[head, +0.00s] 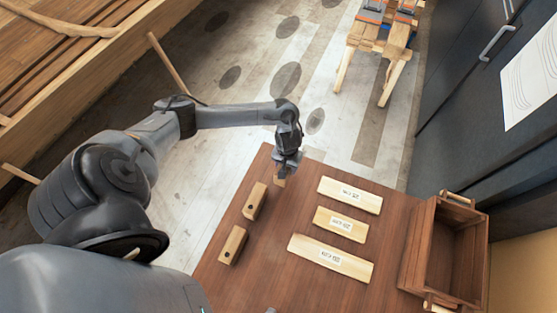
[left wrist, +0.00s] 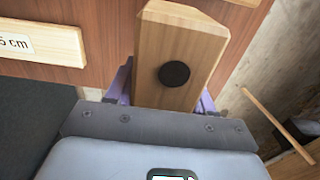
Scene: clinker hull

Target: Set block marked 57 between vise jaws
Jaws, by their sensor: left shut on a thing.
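My left gripper (head: 284,166) is at the far edge of the brown table. It is shut on a light wooden block (left wrist: 178,55) with a dark round spot on its face. Only a small end of this block (head: 279,181) shows in the head view. No number 57 is readable on it, and I cannot tell whether it touches the table. Two similar blocks with dark spots, a middle one (head: 255,201) and a nearer one (head: 233,245), lie on the table. I can make out no vise jaws.
Three pale labelled boards, far (head: 365,200), middle (head: 357,230) and near (head: 312,261), lie on the table (head: 225,285). An open wooden crate (head: 411,245) stands at right. Beyond is a wooden stand (head: 397,50) with blue parts on top. Dark cabinets line the right.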

